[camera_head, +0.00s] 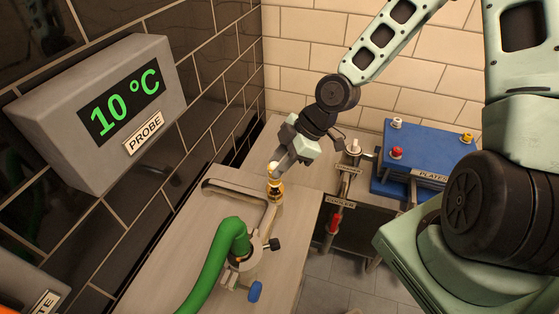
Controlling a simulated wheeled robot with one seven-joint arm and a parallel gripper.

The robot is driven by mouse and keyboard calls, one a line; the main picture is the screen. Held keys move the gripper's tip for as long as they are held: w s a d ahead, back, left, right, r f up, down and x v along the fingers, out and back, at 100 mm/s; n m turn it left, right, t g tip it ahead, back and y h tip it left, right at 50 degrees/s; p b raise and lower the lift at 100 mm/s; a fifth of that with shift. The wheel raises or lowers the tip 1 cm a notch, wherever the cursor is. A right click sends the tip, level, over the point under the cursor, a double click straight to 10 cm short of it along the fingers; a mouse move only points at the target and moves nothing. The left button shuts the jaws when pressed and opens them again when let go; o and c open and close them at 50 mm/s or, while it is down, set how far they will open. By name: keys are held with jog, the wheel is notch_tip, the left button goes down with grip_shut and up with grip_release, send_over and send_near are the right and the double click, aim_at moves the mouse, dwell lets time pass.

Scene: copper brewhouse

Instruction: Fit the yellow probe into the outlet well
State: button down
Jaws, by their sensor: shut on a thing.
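My gripper (279,167) reaches down from the upper right to the far end of the pale bench. It is shut on the yellow probe (274,183), which is small and partly hidden by the fingers. The probe stands about upright at the end of a bent metal pipe (267,212). A brass-coloured fitting (275,196), apparently the outlet well, is directly below the probe. At this size I cannot tell the probe from the fitting clearly, nor whether the probe sits inside it or just above it.
A grey display (104,112) labelled PROBE reads 10 °C on the left wall. A green hose (217,262) joins a valve with a blue handle (255,291) in front. A blue plate unit (424,165) and a red-handled valve (335,221) stand to the right.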

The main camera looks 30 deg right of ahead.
jog(key=c, duration=1.1)
grip_release()
jog(key=shift+o, duration=0.2)
jog(key=p+v, duration=0.5)
jog(key=shift+p, duration=0.4)
jog(key=p+v, duration=0.2)
jog(key=v, duration=1.5)
jog(key=shift+d+r+p, duration=0.15)
jog(key=shift+d+p, duration=0.05)
jog(key=shift+p, duration=0.15)
